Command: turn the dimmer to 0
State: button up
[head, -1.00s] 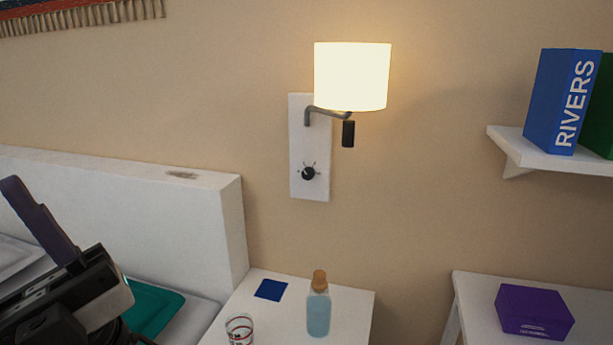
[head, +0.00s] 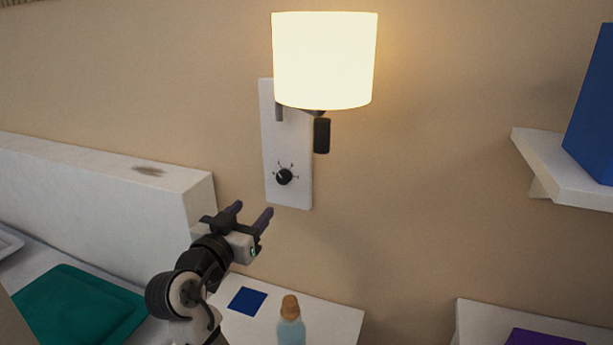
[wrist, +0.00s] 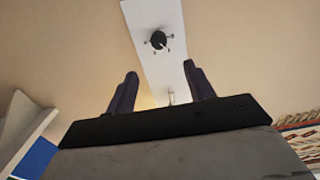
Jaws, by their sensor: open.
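The dimmer (head: 284,177) is a small black knob with tick marks around it, low on a white wall plate (head: 288,199). A lit lamp (head: 325,60) with a cream shade hangs from the same plate. My gripper (head: 252,212) is open and empty, below and a little left of the knob, apart from it. In the wrist view the knob (wrist: 158,40) shows beyond and between the two purple fingers (wrist: 159,85), with its pale pointer mark toward the lower right. I cannot read the tick labels.
A white headboard (head: 190,185) stands at left. Below the plate is a white bedside table (head: 335,315) with a corked bottle (head: 290,325) and a blue square (head: 247,301). A white shelf (head: 560,180) holds a blue book (head: 595,110) at right.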

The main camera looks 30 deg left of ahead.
aim_at(283, 180)
jog(key=p+x, duration=0.2)
jog(key=x, duration=1.1)
jog(key=shift+w+p, duration=0.3)
jog(key=shift+w, duration=0.05)
jog(key=shift+c, duration=0.4)
jog(key=c, duration=0.9)
jog(key=shift+n, duration=0.3)
jog(key=n+p, duration=0.3)
jog(key=n, duration=0.2)
jog(key=shift+d+r+n, duration=0.1)
jog(key=shift+r+n, duration=0.05)
jog(key=shift+n, duration=0.15)
jog(key=n+p, duration=0.3)
jog(key=n, duration=0.2)
jog(key=shift+n, duration=0.3)
